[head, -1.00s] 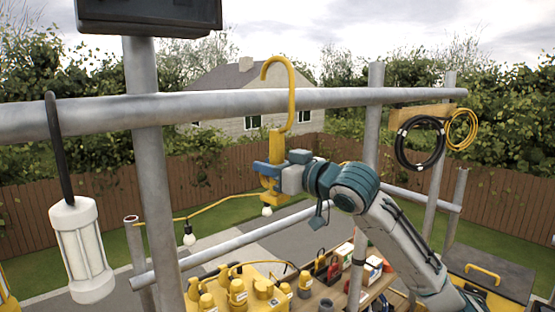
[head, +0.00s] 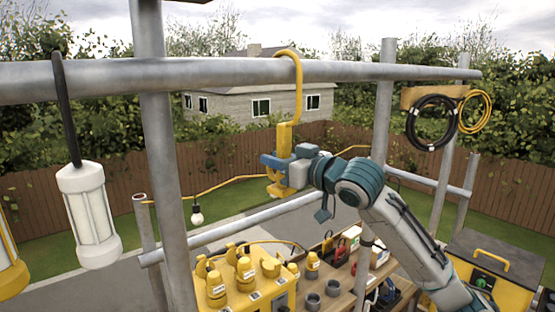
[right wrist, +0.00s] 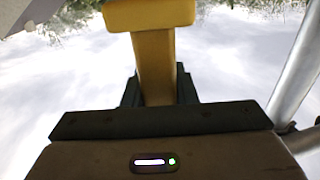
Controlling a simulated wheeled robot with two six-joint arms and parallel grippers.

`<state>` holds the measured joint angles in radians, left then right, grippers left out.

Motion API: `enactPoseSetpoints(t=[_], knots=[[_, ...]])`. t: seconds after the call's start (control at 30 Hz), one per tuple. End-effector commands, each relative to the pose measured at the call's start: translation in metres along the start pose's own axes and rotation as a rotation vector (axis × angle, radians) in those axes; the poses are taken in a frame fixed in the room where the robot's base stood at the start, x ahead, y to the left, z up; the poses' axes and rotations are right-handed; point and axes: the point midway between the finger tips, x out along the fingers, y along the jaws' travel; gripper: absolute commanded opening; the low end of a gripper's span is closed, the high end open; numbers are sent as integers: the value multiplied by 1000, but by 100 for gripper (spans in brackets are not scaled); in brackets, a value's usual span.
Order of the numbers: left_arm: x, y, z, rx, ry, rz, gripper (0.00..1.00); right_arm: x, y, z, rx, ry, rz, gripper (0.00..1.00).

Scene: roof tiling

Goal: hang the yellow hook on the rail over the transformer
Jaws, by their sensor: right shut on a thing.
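The yellow hook (head: 299,95) is upright at the grey rail (head: 215,73). Its curved top arches just over the rail, and its shank passes in front. Its tip is hidden at the rail's upper edge, apparently behind it; I cannot tell whether the hook touches the rail. My right gripper (head: 283,160) is shut on the block at the hook's lower end, below the rail. The right wrist view shows the yellow hook body (right wrist: 155,65) between the dark jaws (right wrist: 158,92). The yellow transformer box (head: 262,298) stands below, with several yellow plugs on top. My left gripper is out of view.
A white lantern (head: 91,215) hangs from the rail at left by a black hook. Upright posts (head: 165,180) stand left and right. Black (head: 432,122) and yellow (head: 474,112) cable coils hang at right. A bulb (head: 197,214) hangs from a yellow cord behind.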

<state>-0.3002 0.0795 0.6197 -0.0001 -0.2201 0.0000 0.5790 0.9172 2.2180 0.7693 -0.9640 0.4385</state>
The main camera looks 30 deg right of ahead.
Motion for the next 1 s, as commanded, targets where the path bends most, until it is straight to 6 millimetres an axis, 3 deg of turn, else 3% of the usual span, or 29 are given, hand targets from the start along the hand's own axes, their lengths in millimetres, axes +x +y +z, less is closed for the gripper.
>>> enactPoseSetpoints(t=[0.1, 0.13, 0.23, 0.27, 0.67, 1.0], knots=[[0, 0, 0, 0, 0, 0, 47, 0, 0, 0, 0, 0, 0, 0], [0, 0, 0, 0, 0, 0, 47, 0, 0, 0, 0, 0, 0, 29], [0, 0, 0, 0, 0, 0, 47, 0, 0, 0, 0, 0, 0, 49], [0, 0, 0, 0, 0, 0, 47, 0, 0, 0, 0, 0, 0, 51], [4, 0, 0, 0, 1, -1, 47, -4, 1, 1, -3, 0, 2, 51], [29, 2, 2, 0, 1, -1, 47, -31, 1, 4, -7, -1, 4, 51]])
